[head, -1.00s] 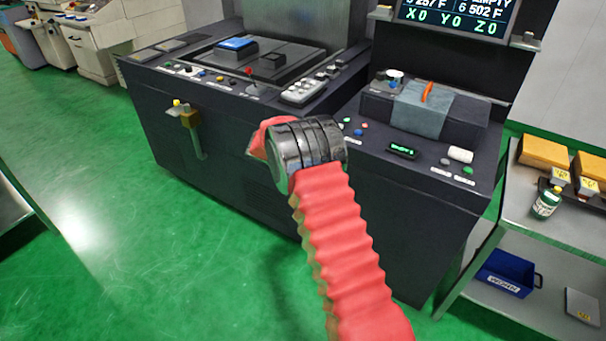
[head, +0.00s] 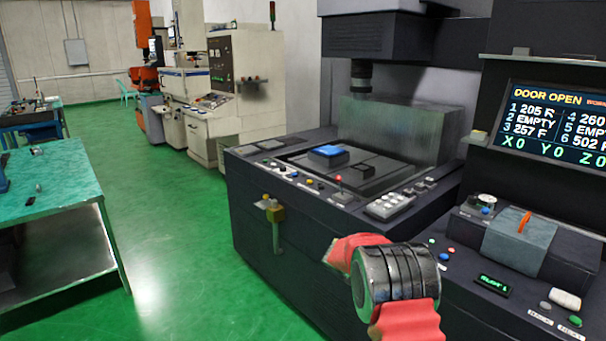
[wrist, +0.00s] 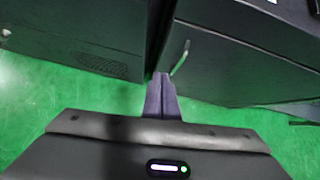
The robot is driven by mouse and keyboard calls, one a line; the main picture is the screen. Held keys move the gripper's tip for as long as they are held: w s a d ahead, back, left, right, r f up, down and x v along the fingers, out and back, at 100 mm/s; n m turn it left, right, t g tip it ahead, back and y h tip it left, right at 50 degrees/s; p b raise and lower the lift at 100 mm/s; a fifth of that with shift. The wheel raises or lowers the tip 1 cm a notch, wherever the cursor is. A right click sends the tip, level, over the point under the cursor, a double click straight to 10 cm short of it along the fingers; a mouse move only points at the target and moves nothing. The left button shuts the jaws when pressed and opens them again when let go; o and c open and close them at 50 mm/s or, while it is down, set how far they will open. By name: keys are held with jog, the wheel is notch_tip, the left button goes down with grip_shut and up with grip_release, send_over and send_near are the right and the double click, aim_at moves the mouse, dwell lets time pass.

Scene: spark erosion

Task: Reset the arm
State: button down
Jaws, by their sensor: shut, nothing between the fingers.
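My arm shows at the lower right of the head view, with red bellows sleeves (head: 408,322) and a dark metal ring joint (head: 397,274). It stands in front of the dark erosion machine (head: 300,228). My gripper's fingers cannot be made out in the head view. In the wrist view my gripper (wrist: 161,78) has its two dark fingers together, with nothing between them. The fingers point toward dark cabinet fronts (wrist: 80,35) over the green floor and appear clear of them.
A control screen (head: 553,125) reads "DOOR OPEN". A blue block (head: 328,153) lies on the machine's worktable. A green-topped bench (head: 55,190) stands at the left. Open green floor (head: 185,240) lies between bench and machine. Pale machines (head: 240,85) stand behind.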

jog(key=w+a+r+n+t+y, duration=0.1)
jog(key=a+r+n+t+y, duration=0.3)
jog(key=a+n, duration=0.85)
jog(key=s+a+r+n+g+y, duration=0.1)
jog(key=s+a+r+n+y, duration=0.2)
jog(key=s+n, duration=0.4)
jog(key=s+a+r+n+g+y, duration=0.15)
jog(key=s+r+n, duration=0.3)
jog(key=n, duration=0.55)
jog(key=s+r+n+g, duration=0.1)
jog(key=s+r+n, duration=0.3)
jog(key=s, duration=0.6)
jog(key=s+r+n+g, duration=0.2)
jog(key=s+n, duration=0.4)
jog(key=s, duration=0.4)
jog(key=s+d+r+n+t+h, duration=0.1)
jog(key=s+d+r, duration=0.3)
jog(key=s, duration=0.5)
jog(key=s+d+r+n+h, duration=0.1)
jog(key=s+d+r+n, duration=0.3)
jog(key=s, duration=0.6)
jog(key=shift+s+d+t, duration=0.2)
jog(key=shift+d+t, duration=0.1)
jog(key=shift+t, duration=0.05)
